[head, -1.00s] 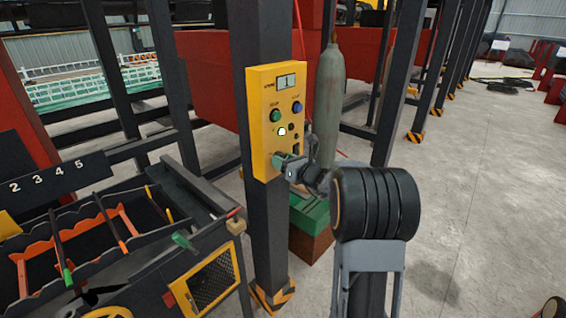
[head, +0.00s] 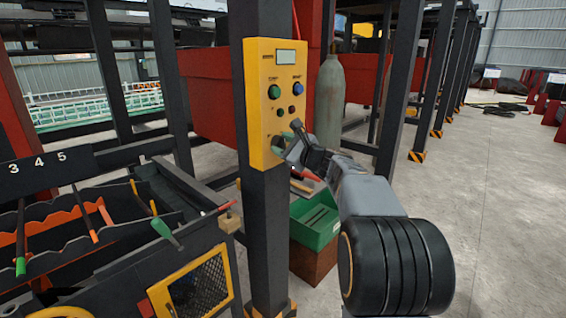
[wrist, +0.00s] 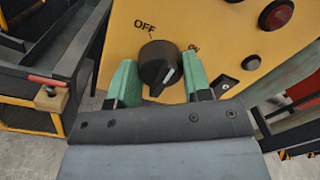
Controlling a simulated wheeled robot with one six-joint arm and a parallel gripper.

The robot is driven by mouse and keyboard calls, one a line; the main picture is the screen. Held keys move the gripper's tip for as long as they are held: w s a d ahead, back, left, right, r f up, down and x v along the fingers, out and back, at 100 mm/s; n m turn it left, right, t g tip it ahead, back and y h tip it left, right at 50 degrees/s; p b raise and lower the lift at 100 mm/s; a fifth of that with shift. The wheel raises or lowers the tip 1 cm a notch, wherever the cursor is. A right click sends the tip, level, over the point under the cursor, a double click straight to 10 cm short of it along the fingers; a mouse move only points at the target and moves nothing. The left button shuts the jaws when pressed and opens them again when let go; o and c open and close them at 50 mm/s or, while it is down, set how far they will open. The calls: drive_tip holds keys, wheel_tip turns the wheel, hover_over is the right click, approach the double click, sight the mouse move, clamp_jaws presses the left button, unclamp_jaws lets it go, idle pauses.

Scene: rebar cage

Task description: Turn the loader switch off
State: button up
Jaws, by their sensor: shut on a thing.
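The loader switch is a black rotary knob (wrist: 158,62) on a yellow control box (head: 257,105), with OFF printed above it and ON to its upper right. Its white mark lies on the lower right of the knob and slants up toward the ON side. My gripper (wrist: 164,82) is shut on the knob, one green fingertip on each side. In the head view my gripper (head: 286,139) is at the lower part of the box and largely hides the knob.
Above the knob are a green button (head: 275,92), a blue button (head: 299,88), small lamps and a blank display (head: 286,57). The box hangs on a dark post (head: 266,220). A rack with levers (head: 90,235) stands left; open floor (head: 490,200) lies right.

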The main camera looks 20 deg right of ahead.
drive_tip(key=n+b, duration=0.2)
drive_tip(key=b, duration=0.1)
drive_tip(key=n+b, duration=0.2)
drive_tip(key=shift+f+n+b, duration=0.35)
drive_tip(key=shift+n+b, duration=0.05)
drive_tip(key=n+b, duration=0.2)
drive_tip(key=n+y+b, duration=0.1)
drive_tip(key=shift+r+n+b, duration=0.25)
drive_tip(key=shift+n+b, duration=0.05)
drive_tip(key=shift+n, duration=0.1)
drive_tip(key=shift+r, duration=0.1)
drive_tip(key=o, duration=0.9)
drive_tip(key=shift+s+d, duration=0.1)
drive_tip(key=v, duration=1.3)
drive_tip(key=shift+s+r+b, duration=0.1)
drive_tip(key=shift+s+b, duration=0.2)
drive_tip(key=shift+s, duration=0.05)
